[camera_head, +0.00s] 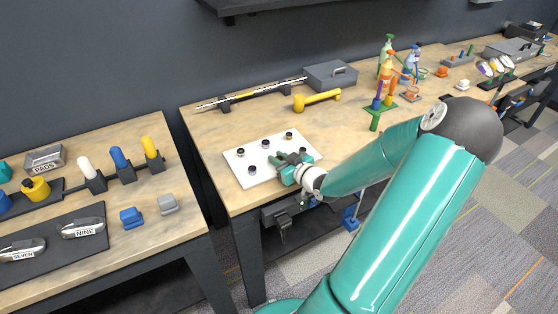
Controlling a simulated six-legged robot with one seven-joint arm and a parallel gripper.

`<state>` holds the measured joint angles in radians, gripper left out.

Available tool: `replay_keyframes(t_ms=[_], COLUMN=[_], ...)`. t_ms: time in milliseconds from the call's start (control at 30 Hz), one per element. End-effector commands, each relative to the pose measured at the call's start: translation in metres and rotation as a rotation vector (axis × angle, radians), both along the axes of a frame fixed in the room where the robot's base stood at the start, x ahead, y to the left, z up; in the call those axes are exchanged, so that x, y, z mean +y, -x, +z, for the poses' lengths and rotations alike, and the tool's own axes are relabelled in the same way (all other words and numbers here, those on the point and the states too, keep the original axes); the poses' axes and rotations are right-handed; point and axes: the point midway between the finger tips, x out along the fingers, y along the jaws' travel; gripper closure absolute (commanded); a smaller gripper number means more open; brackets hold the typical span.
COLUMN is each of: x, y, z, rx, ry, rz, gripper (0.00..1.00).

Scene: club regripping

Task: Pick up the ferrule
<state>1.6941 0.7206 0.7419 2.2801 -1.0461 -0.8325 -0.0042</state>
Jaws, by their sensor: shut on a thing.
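A white board (233,168) lies on the workbench near its front left corner. Several small dark ring-like pieces, which look like ferrules, stand upright on it: one at the left (240,152), one at the back middle (265,144), one at the back right (289,136) and one at the front left (252,170). My gripper (281,160) is low over the right part of the board, its green fingers pointing left. It is shut on a ferrule, which is mostly hidden by the fingers. I cannot tell whether that ferrule touches the board.
A yellow mallet (317,100), a shaft on a dark rack (252,93) and a grey toolbox (330,75) stand behind the board. A second bench (170,217) with grips and club heads is at the left, across a gap.

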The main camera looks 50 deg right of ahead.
Motion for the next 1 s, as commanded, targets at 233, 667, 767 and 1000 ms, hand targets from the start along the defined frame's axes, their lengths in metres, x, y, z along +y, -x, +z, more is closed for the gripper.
replay_keyframes(t_ms=[233,667,767,1000], x=[0.0,-0.001,0.0,0.004], y=[0.0,0.0,0.012,0.043], z=[0.0,0.032,0.045,0.081], rx=[0.0,0.001,0.002,0.003], ry=[0.0,0.007,0.007,0.009], rz=[0.0,0.0,-0.003,-0.002], gripper=[1.0,1.0,1.0,1.0])
